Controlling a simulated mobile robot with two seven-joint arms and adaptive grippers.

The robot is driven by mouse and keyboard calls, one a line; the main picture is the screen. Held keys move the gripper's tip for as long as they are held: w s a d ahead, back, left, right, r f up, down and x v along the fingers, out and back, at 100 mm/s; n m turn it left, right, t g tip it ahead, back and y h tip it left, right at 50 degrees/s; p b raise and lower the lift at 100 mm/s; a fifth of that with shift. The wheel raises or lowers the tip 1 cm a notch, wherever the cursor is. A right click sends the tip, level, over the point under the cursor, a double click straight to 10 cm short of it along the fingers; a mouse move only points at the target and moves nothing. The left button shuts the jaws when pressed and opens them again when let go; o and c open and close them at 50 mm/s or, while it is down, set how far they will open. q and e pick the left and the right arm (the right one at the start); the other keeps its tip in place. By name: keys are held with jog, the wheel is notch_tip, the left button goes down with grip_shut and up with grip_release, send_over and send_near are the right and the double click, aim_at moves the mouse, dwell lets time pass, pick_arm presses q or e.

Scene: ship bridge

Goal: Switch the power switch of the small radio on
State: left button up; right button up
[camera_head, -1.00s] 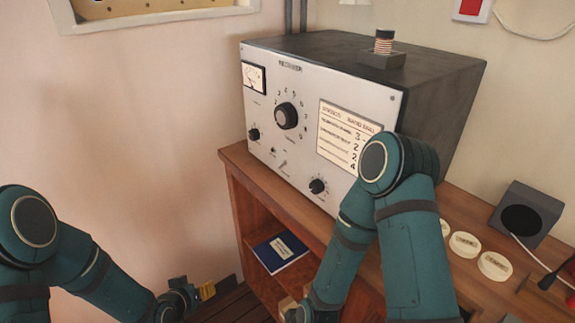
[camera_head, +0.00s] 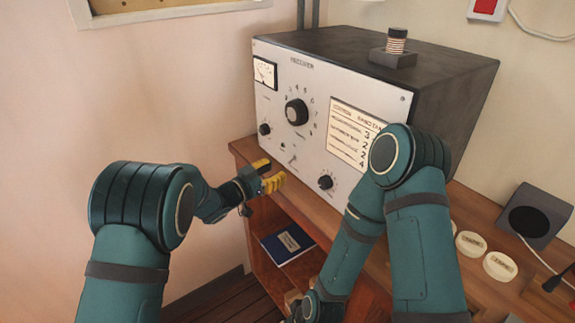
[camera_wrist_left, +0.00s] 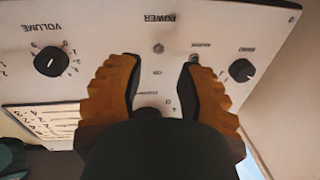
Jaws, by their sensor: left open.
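The small radio (camera_head: 340,110) is a receiver with a pale front panel and dark case on a wooden cabinet. Its power switch (camera_head: 293,160), a small toggle, sits low on the panel; its on or off position is too small to tell. In the left wrist view the panel is upside down, with the switch (camera_wrist_left: 158,47) by the POWER lettering. My left gripper (camera_head: 267,174), with yellow fingers, is open and empty in front of the panel's lower left. In the wrist view its fingertips (camera_wrist_left: 157,68) lie either side of the switch, apart from it. My right gripper's jaws do not show.
A large dial (camera_head: 297,112), a lower left knob (camera_head: 264,129) and a volume knob (camera_head: 326,182) are on the panel. My right arm crosses the panel's lower right. The cabinet (camera_head: 240,150) has a blue book (camera_head: 287,243) inside. A speaker (camera_head: 533,215) stands at right.

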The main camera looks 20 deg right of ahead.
aim_at(291, 161)
pick_arm(q)
jog(key=shift+x, duration=2.75)
